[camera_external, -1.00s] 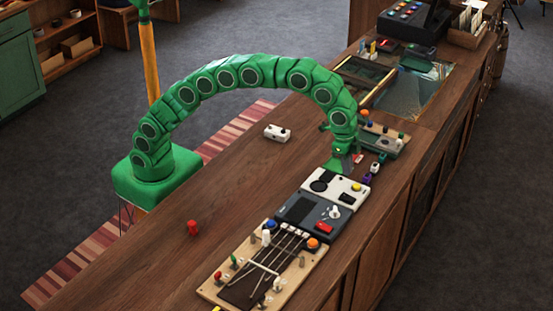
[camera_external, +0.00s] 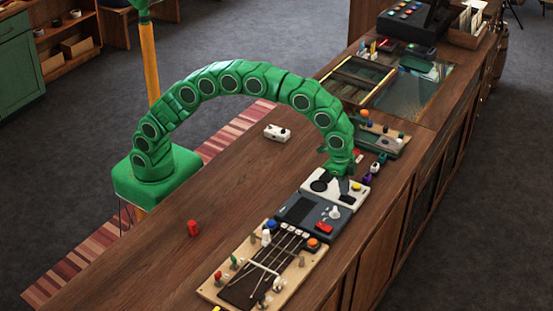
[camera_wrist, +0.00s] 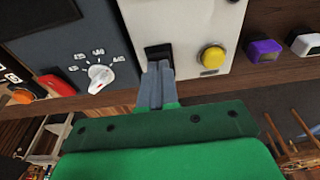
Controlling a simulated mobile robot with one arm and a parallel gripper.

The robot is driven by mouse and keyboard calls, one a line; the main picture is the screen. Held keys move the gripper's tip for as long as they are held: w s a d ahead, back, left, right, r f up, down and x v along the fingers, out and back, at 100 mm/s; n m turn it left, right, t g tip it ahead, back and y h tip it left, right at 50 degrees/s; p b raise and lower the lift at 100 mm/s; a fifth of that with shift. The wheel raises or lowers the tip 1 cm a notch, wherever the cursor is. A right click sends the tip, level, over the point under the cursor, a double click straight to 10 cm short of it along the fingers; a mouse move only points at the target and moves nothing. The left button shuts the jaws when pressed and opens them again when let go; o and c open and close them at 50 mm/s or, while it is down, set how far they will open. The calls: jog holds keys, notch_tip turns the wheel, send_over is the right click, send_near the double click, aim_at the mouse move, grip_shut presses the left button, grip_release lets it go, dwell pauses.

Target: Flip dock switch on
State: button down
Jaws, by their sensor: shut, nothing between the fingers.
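A white box (camera_external: 345,199) lies on the wooden counter, with a yellow button and black parts on its top. In the wrist view the white box (camera_wrist: 180,20) shows a black rocker switch (camera_wrist: 158,51) beside the yellow button (camera_wrist: 212,57). I take this rocker to be the dock switch; no label is readable. My gripper (camera_wrist: 158,68) is shut and empty, its grey fingertips at the near edge of the rocker. Whether they touch it I cannot tell. The fingers cover part of the switch.
A dark grey box with a white dial (camera_wrist: 99,76) and a red switch (camera_wrist: 57,85) adjoins the white box. Purple (camera_wrist: 264,51) and white (camera_wrist: 304,44) knobs stand on the other side. A stringed board (camera_external: 265,270) lies nearer.

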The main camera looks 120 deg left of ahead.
jog(key=shift+f, duration=0.1)
jog(key=shift+s+f+t, duration=0.25)
jog(key=shift+t, duration=0.35)
jog(key=shift+w, duration=0.2)
jog(key=shift+w+r, duration=0.1)
jog(key=shift+w, duration=0.4)
jog(key=shift+r, duration=0.2)
